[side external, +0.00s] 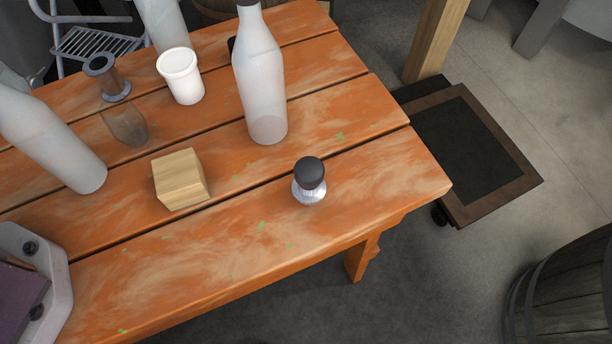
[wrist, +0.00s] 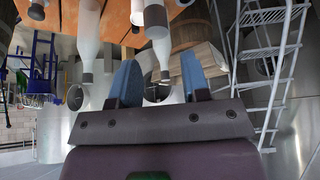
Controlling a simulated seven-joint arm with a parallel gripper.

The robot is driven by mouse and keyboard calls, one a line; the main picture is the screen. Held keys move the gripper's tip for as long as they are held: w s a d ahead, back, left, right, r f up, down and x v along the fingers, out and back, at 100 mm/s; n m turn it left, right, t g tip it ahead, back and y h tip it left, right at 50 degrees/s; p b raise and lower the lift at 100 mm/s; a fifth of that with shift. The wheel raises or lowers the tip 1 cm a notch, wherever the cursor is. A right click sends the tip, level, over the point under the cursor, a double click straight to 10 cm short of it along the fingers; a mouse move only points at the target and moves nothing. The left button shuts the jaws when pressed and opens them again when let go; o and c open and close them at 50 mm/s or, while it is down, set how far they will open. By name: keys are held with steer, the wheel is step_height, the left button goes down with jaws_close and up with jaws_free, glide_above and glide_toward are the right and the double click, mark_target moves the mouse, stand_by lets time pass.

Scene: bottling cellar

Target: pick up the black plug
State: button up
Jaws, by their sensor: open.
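The black plug (side external: 310,172) stands upright near the right front edge of the orange plank table, a round black knob on a shiny silver foot. In the wrist view, which shows the scene upside down, what looks like the same plug (wrist: 37,11) is small at the top left corner. My gripper (wrist: 157,78) shows there with its two blue fingers apart and nothing between them. It is well away from the plug. In the side view only a pale and purple part of my arm shows at the lower left; the fingers are out of frame.
A pale bottle (side external: 262,88) stands behind and left of the plug. A wooden block (side external: 180,180) is to its left. Further left are a white cup (side external: 181,77), a brownish tumbler (side external: 126,126), a metal spool (side external: 106,76) and another bottle (side external: 48,138). The table around the plug is clear.

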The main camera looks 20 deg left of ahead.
steer(key=o, duration=0.6)
